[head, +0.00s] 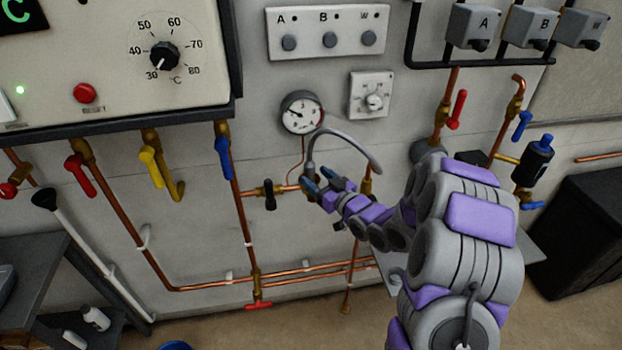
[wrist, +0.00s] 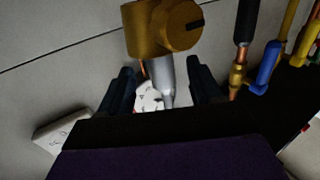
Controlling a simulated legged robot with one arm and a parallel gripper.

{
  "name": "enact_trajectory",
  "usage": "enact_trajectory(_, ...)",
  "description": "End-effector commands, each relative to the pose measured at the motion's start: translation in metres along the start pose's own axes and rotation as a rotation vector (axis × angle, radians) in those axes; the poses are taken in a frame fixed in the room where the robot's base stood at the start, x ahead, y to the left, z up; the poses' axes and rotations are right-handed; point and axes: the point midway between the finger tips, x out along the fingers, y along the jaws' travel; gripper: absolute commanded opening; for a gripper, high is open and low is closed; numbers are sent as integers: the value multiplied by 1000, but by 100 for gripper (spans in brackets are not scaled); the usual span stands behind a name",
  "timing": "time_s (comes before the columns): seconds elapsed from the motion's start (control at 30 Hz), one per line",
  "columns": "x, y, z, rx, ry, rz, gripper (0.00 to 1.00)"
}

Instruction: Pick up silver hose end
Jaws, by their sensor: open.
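A grey braided-looking hose (head: 345,133) arches in front of the wall below the gauge. Its left end drops to my gripper (head: 322,182); its right end drops behind my arm. In the wrist view, the silver hose end (wrist: 166,78) stands between the two dark fingers of my gripper (wrist: 160,68), under a large brass fitting (wrist: 162,28). My gripper is open, with a finger on either side of the silver hose end and visible gaps between. The lower part of the hose end is hidden by my gripper's body.
A round gauge (head: 302,113) and a white dial box (head: 371,95) are on the wall just above. A black-handled valve (head: 268,194) and a blue-handled valve (head: 223,158) are close on the left. Copper pipes (head: 330,268) run low along the wall.

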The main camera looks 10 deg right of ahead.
Motion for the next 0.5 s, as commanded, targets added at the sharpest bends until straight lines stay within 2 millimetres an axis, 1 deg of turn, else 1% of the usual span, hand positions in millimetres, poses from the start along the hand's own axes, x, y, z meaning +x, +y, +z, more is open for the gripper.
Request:
enact_trajectory(0.17,8,0,0,1,1,-1,64)
enact_trajectory(0.5,49,4,-2,1,-1,-1,64)
